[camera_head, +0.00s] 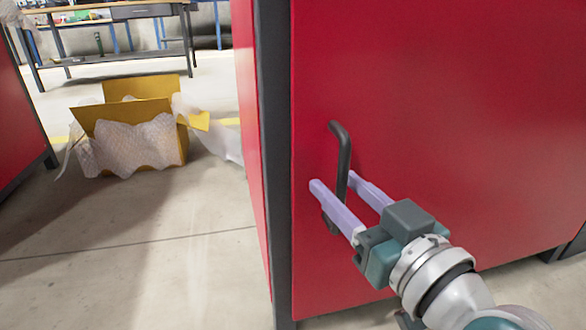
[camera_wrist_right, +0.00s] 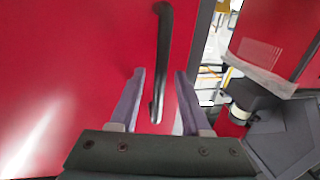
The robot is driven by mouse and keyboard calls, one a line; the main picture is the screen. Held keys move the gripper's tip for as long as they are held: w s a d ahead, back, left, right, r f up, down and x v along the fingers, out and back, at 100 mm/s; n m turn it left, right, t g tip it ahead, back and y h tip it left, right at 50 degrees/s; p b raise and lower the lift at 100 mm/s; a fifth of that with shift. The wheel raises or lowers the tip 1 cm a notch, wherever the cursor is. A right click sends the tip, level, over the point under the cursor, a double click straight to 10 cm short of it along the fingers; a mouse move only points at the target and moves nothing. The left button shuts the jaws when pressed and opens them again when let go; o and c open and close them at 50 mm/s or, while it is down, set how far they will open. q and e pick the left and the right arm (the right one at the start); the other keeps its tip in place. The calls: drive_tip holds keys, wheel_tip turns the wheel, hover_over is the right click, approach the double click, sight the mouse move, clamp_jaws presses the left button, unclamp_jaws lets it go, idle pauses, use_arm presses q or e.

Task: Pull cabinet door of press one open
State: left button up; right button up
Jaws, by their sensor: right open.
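The red cabinet door (camera_head: 430,120) fills the right half of the head view. Its black vertical handle (camera_head: 343,150) is near the door's left edge. My right gripper (camera_head: 333,183) is open, with one pale purple finger on each side of the handle's lower part. In the right wrist view the handle (camera_wrist_right: 161,65) runs down between the two open fingers (camera_wrist_right: 158,85). A gap shows between the handle and each finger there. Whether the fingertips touch the door cannot be told. My left gripper is not in view.
A yellow cardboard box (camera_head: 150,105) with bubble wrap (camera_head: 130,147) stands on the floor at the left. Another red cabinet (camera_head: 18,120) is at the far left edge. A workbench (camera_head: 110,25) is at the back. Concrete floor (camera_head: 170,250) left of the door is clear.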

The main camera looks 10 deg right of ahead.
drive_tip(key=shift+w, duration=0.25)
clamp_jaws()
idle(1.4)
